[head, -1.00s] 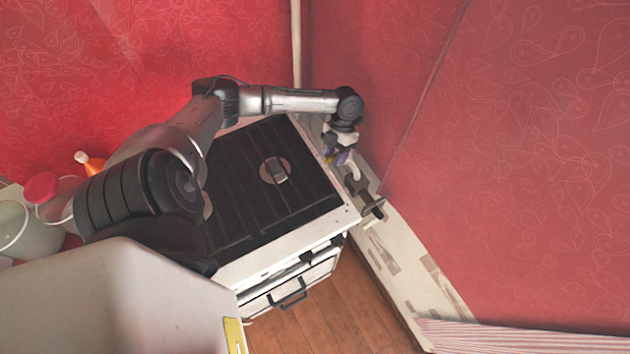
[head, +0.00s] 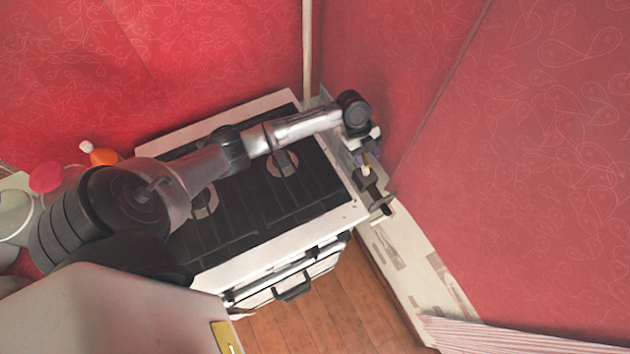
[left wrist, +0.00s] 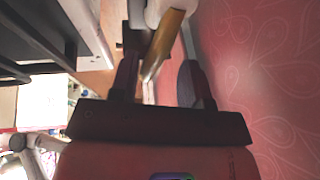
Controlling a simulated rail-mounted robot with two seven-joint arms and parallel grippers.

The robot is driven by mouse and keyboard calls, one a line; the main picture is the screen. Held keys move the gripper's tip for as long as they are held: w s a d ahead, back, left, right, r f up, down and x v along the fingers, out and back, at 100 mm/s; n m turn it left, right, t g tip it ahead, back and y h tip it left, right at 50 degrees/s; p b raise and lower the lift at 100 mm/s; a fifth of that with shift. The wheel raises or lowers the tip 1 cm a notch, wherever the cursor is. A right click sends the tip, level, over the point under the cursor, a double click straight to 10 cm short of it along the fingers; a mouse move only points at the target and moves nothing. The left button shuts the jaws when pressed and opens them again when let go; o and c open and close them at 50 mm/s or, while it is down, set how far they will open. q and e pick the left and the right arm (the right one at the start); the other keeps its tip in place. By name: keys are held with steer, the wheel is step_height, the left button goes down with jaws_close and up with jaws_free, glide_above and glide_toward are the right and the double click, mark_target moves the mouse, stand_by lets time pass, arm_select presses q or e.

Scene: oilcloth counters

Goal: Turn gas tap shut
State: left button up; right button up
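The gas tap's yellow lever (left wrist: 163,45) shows in the left wrist view, slanting between the two dark fingers of my left gripper (left wrist: 160,85). The fingers stand apart, with a visible gap between the lever and the right finger. I cannot tell whether the left finger touches it. A pale rounded part (left wrist: 165,8) sits behind the lever at the top. In the head view my left gripper (head: 362,158) points down into the narrow strip between stove and right wall, and the tap is small and mostly hidden there. My right gripper is out of view.
The stove (head: 262,185) with its black top lies under my left arm. The red wall (head: 520,150) is close on the gripper's right. A dark fitting (head: 381,206) sticks up beside the stove's front right corner. Bottles and tubs stand at the left.

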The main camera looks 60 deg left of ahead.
arm_select(q)
steer(key=shift+p+v, duration=0.3)
steer(key=shift+v, duration=0.7)
steer(key=v, duration=1.1)
steer(key=s+d+r+n+y+p, duration=0.1)
steer(key=s+d+r+n+p, duration=0.2)
steer(key=s+d+n+p, duration=0.2)
steer(key=s+d+r+n+t+y+p, duration=0.1)
steer(key=s+d+r+n+p, duration=0.2)
steer(key=s+d+p, duration=0.9)
steer(key=shift+s+r+n+y+p, duration=0.2)
steer(key=shift+s+n+y+p, duration=0.1)
steer(key=shift+s+n+p, duration=1.4)
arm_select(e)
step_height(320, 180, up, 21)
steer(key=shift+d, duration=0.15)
arm_select(q)
steer(key=shift+w+m, duration=0.15)
steer(key=shift+m, duration=0.15)
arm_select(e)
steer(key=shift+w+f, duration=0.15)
